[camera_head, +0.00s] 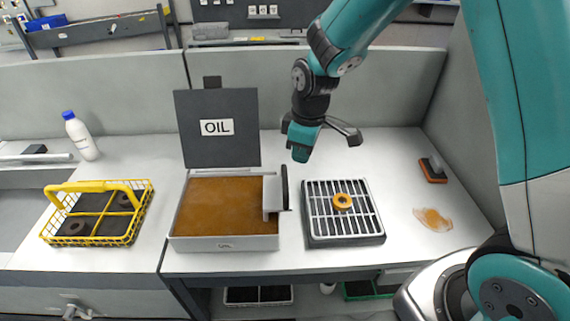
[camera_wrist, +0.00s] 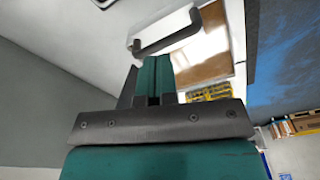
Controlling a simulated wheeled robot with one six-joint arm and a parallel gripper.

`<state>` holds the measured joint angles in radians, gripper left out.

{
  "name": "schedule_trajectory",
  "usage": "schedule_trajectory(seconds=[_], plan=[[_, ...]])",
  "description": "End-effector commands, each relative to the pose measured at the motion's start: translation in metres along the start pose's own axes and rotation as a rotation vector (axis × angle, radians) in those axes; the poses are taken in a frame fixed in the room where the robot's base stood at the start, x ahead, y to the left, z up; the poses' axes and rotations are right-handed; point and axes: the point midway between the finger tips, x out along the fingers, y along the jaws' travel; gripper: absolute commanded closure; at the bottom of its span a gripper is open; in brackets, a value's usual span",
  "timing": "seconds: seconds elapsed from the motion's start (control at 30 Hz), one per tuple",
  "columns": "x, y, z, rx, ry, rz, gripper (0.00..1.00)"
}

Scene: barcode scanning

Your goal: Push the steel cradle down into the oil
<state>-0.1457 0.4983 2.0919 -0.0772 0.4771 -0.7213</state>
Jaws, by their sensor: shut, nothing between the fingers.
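The oil tank (camera_head: 225,243) is a grey metal box full of brown oil (camera_head: 220,205), with its lid (camera_head: 215,150) marked OIL standing open behind it. The steel cradle (camera_head: 273,196) is a pale metal piece with a dark upright handle (camera_head: 285,188), at the right side of the tank; how deep it reaches is hidden. My gripper (camera_head: 300,152) is shut and empty, above and behind the handle and slightly to its right. In the wrist view the shut teal fingers (camera_wrist: 155,75) point toward the dark handle (camera_wrist: 170,40), with brown oil beyond; they look apart from it.
A dark tray with a metal rack (camera_head: 320,225) holds an orange ring (camera_head: 343,201) to the right of the tank. Further right are an orange spill (camera_head: 433,219) and a brush (camera_head: 434,170). A yellow basket (camera_head: 97,240) with dark rings and a white bottle (camera_head: 80,138) stand left.

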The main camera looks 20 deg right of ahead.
Motion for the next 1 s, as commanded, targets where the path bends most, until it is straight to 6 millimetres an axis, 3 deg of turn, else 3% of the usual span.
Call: schedule_trajectory(seconds=[0.3, 0.5, 0.7, 1.0], plan=[[-0.077, 0.001, -0.001, 0.000, 0.005, 0.004, 1.00], [-0.109, 0.001, 0.000, 0.000, 0.003, 0.002, 1.00], [-0.121, 0.000, 0.001, 0.000, -0.001, -0.001, 1.00], [-0.122, 0.000, 0.000, 0.000, -0.001, -0.001, 1.00]])
